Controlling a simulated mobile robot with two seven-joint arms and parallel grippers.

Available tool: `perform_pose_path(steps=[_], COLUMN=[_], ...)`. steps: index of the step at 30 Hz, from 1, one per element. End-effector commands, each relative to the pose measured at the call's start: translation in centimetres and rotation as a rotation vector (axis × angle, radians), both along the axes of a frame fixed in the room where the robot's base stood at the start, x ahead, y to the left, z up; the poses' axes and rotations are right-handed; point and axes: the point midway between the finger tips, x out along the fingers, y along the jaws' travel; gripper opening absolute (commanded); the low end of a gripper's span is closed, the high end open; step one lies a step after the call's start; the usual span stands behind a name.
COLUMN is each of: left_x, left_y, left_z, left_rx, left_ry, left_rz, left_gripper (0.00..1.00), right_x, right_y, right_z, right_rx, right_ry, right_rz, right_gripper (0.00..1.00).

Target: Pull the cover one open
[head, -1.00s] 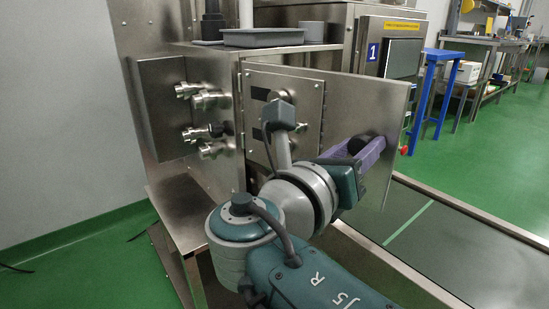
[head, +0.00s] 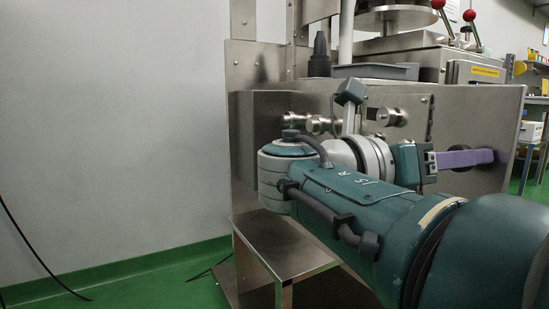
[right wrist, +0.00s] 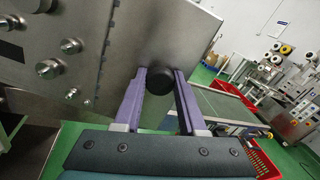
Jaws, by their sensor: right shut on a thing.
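The cover (head: 508,115) is a flat steel panel on the right side of the machine in the head view. Its steel face (right wrist: 130,45) also fills the upper left of the right wrist view. A round black knob (right wrist: 159,79) sits near the cover's edge. My right gripper (head: 488,157) has purple fingers that reach to the cover. In the right wrist view its fingertips (right wrist: 160,72) are on both sides of the knob, shut on it. My forearm hides the lower part of the cover in the head view. My left gripper is not in view.
Steel knobs (head: 387,117) show behind my wrist. A grey tray (head: 376,71) and a dark bottle-like part (head: 319,55) stand on top of the machine. A steel ledge (head: 285,250) juts out below. Green floor (head: 130,275) at the left is mostly clear.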

Motion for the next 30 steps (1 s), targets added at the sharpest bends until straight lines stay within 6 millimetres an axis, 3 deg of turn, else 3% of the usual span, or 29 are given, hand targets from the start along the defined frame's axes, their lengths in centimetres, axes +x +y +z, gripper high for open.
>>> perform_pose_path(steps=[10,11,18,30], left_x=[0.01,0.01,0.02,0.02], left_y=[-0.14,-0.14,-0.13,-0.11], left_z=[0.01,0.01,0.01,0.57], left_rx=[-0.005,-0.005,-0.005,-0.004], left_ry=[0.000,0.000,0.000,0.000], left_rz=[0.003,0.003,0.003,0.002], left_gripper=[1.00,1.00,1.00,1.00], right_x=[-0.05,-0.05,-0.03,0.02], right_y=[-0.06,-0.06,-0.05,-0.54], right_z=[-0.13,-0.13,-0.07,0.16], right_rx=[0.005,0.005,0.002,0.000], right_ry=[0.003,0.003,0.001,0.002], right_rz=[-0.004,-0.004,-0.002,-0.002], right_gripper=[0.00,0.44,0.70,0.70])
